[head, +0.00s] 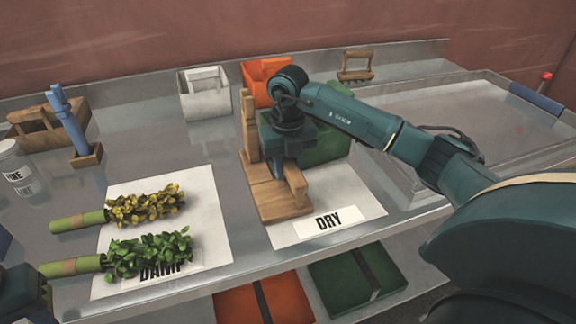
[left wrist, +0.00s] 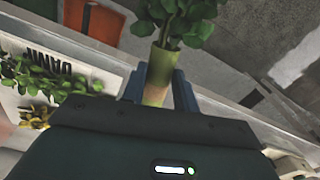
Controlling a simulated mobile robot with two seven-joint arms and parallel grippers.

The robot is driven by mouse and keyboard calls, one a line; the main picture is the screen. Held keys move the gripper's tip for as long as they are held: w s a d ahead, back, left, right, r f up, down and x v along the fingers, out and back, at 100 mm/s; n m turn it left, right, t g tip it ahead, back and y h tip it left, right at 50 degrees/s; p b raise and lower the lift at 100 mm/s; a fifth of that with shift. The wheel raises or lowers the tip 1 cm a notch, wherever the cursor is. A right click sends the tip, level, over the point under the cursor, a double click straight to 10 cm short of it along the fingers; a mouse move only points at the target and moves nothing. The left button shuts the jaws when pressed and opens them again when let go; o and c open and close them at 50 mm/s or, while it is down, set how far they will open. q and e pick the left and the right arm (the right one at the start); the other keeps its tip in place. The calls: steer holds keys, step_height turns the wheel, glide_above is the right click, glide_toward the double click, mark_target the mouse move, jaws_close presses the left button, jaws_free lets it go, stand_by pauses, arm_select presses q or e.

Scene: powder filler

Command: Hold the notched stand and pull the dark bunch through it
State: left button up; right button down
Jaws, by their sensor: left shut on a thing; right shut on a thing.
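The notched stand (head: 284,208) is wooden with upright posts and sits on the sheet marked DRY. My right gripper (head: 277,168) is low among its posts and shut on it; the exact contact is partly hidden. My left gripper (left wrist: 160,88) is shut on the green stem of a dark-leaved bunch (left wrist: 172,22), shown in the left wrist view, leaves pointing up the picture. In the head view only part of the left gripper (head: 22,293) shows at the lower left corner, and the held bunch cannot be made out there.
A yellow bunch (head: 148,205) and a brighter green bunch (head: 150,252) lie on the DAMP sheet (head: 200,190). A green bin (head: 330,146) stands close behind the stand, with orange (head: 255,72) and white (head: 204,97) bins farther back. A blue-handled tool (head: 68,120) stands at left.

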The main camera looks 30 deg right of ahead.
steer(key=shift+f, duration=0.2)
steer(key=c, duration=1)
jaws_free()
steer(key=shift+c, duration=0.2)
steer(key=shift+c, duration=0.4)
steer(key=c, duration=1)
steer(key=o, duration=1.1)
steer(key=shift+r, duration=0.1)
